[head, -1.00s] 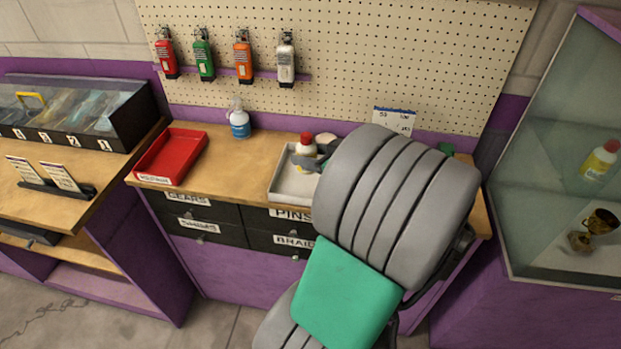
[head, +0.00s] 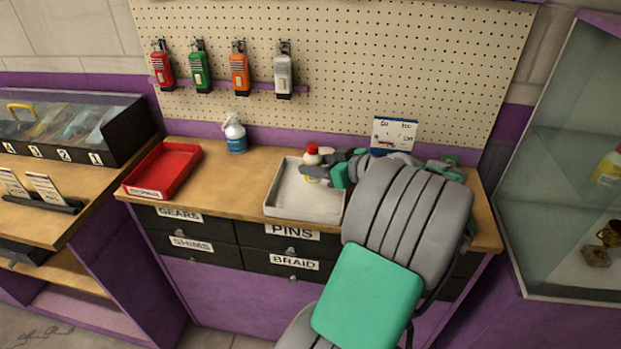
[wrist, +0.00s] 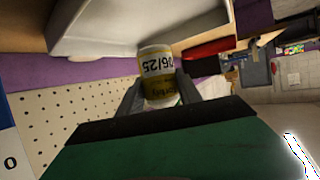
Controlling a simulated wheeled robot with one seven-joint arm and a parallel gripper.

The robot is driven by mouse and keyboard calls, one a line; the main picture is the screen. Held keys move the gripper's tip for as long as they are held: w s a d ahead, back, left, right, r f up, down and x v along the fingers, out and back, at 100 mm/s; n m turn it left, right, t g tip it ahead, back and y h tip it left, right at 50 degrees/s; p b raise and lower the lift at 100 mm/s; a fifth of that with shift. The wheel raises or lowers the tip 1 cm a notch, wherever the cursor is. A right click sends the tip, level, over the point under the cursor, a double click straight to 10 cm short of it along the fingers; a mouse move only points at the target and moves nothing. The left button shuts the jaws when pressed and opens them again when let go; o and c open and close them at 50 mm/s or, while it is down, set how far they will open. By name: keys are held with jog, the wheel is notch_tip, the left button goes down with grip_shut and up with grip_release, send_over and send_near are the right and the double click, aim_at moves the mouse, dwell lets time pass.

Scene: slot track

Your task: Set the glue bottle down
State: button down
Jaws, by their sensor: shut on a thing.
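The glue bottle (head: 312,159) has a red cap and a pale body with a yellow label. In the head view it is upright at the back of the grey-white tray (head: 285,207). My gripper (head: 322,173) reaches in from the right and is shut on it. In the wrist view the bottle (wrist: 157,72) sits between the two fingers (wrist: 158,92), its label reading "06/25". The tray's wall (wrist: 100,40) shows close beyond it. I cannot tell whether the bottle's base touches the tray.
A red tray (head: 150,190) and a blue pump bottle (head: 236,140) stand to the left on the wooden bench (head: 235,180). A white card (head: 394,132) stands behind my arm. The pegboard (head: 340,70) rises behind. A glass case (head: 560,200) is at the right.

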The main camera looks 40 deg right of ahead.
jog(key=f, duration=0.1)
jog(key=w+f, duration=0.1)
jog(key=f, duration=0.1)
jog(key=w+f+p, duration=0.1)
jog(key=shift+d+f, duration=0.15)
jog(key=shift+f, duration=0.6)
jog(key=shift+f, duration=0.1)
jog(key=c, duration=0.8)
grip_release()
